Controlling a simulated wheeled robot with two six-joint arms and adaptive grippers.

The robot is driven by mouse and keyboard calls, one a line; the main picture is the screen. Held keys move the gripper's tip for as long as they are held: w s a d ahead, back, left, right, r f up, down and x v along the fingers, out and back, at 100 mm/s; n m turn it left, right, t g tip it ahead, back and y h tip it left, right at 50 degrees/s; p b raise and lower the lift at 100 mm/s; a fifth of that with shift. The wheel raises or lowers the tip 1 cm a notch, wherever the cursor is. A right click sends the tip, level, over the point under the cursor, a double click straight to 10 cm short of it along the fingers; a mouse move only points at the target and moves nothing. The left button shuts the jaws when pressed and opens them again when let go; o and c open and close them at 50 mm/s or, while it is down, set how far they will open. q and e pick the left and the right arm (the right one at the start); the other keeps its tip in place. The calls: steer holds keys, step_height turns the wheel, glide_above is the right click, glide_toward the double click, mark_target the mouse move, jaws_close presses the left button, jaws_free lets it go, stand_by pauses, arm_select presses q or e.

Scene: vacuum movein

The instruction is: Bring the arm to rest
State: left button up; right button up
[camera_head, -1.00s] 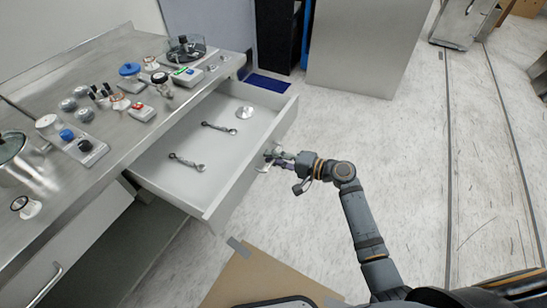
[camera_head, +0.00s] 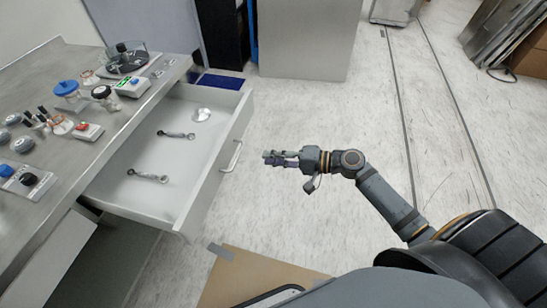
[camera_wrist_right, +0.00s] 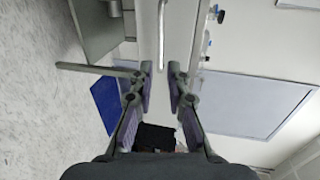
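My right arm comes in from the lower right of the head view. Its right gripper (camera_head: 268,158) is over the open floor, a little right of the drawer handle (camera_head: 231,157) and apart from it. In the right wrist view the two fingers stand apart with nothing between them, and the handle bar (camera_wrist_right: 161,35) shows beyond the tips. The drawer (camera_head: 214,176) is pulled out from under the metal counter. My left gripper is not in view.
The metal counter (camera_head: 112,129) carries switches, knobs and jars. A cardboard sheet (camera_head: 235,275) lies on the floor in front. The floor (camera_head: 340,120) beyond my gripper is clear.

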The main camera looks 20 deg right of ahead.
steer(key=shift+s+d, duration=0.1)
stand_by(0.4)
steer(key=s+d+f+h, duration=0.2)
steer(key=d+f+h, duration=0.15)
steer(key=f, duration=0.55)
steer(key=s+d+f+m+g+h, duration=0.15)
steer(key=d+f, duration=0.25)
steer(key=f, duration=0.5)
steer(key=s+d+f+n+h, duration=0.1)
steer(key=d+f+h, duration=0.25)
steer(key=f, duration=0.55)
steer(key=s+d+f+g+h, duration=0.2)
steer(key=s+d+f+h, duration=0.15)
steer(key=s+f, duration=0.65)
steer(key=s+a+f+n+g, duration=0.1)
steer(key=s+f+n, duration=0.1)
steer(key=s+f, duration=0.35)
steer(key=s+a+f+n+g+h, duration=0.1)
steer(key=s+f+n+g, duration=0.15)
steer(key=s, duration=0.65)
steer(key=s+a+f+n+g, duration=0.1)
steer(key=s+a+f+n, duration=0.15)
steer(key=s+f, duration=0.35)
steer(key=s+r+n+p, duration=0.1)
steer(key=s+r+p, duration=0.2)
steer(key=r+p, duration=0.9)
steer(key=shift+d+r, duration=0.2)
steer(key=shift+r, duration=0.1)
